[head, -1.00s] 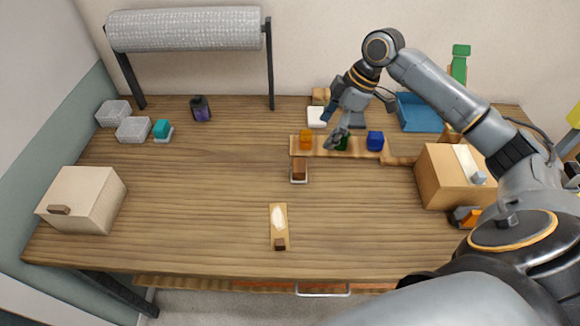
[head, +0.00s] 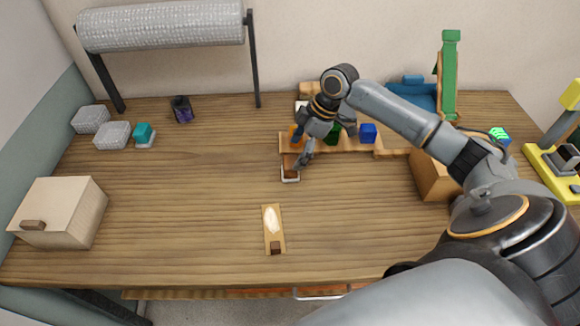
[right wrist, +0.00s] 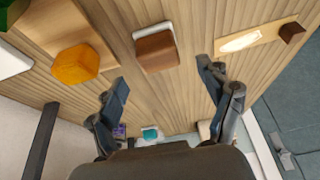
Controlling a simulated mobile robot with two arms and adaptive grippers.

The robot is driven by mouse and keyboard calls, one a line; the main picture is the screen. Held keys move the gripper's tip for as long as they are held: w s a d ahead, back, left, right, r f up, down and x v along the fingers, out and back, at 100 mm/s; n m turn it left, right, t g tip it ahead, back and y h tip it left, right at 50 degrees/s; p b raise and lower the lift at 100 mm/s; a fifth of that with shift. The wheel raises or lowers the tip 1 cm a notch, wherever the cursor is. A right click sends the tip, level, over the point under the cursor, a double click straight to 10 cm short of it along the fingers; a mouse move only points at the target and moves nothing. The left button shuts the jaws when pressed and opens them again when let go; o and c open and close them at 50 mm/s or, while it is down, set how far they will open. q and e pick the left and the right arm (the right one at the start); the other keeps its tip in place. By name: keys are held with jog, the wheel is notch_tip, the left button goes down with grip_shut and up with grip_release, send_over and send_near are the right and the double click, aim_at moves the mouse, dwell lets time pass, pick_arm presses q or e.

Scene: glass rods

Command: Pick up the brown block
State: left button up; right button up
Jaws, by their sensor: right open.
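The brown block (head: 290,167) sits on a small white pad (head: 290,180) in front of the wooden rack in the head view. In the right wrist view the brown block (right wrist: 157,52) rests on its white pad near the top middle. My right gripper (head: 303,158) is by the block in the head view and partly covers it. Its jaws (right wrist: 163,78) are open and empty in the right wrist view, with the block ahead, between the lines of the two fingers. I cannot tell the exact height above it. My left gripper is not in view.
A wooden rack (head: 352,145) with orange, green and blue (head: 368,133) blocks stands just behind. A small board (head: 272,222) with a dark brown piece (head: 275,248) lies in front. A wooden box (head: 60,212) stands left. The table's middle left is clear.

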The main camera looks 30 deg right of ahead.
aim_at(290, 162)
jog(key=p+x, duration=0.1)
jog(key=x, duration=0.3)
jog(key=shift+p, duration=0.3)
jog(key=shift+w+a+f, duration=0.2)
jog(key=shift+f, duration=0.45)
jog(key=shift+r, duration=0.1)
jog(key=c, duration=1.4)
